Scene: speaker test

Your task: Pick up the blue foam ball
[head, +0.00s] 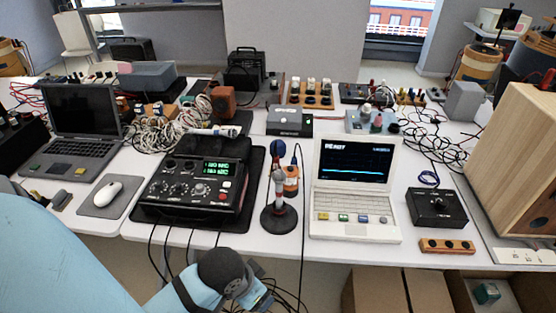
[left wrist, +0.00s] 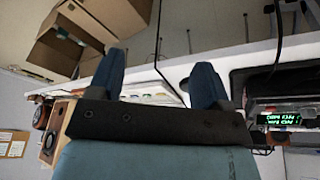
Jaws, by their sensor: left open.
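My left gripper (head: 257,293) is low at the bottom of the head view, in front of and below the table edge, apart from the ball. In the left wrist view its two blue fingers (left wrist: 158,64) are spread wide with nothing held between them. My right gripper is not in view.
A black mixer box (head: 195,184) is left of the stand and a white laptop (head: 355,195) right of it. An orange cylinder (head: 291,182) stands close behind the stand. Cables hang over the front edge. Open cardboard boxes (head: 378,292) are below the table at right.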

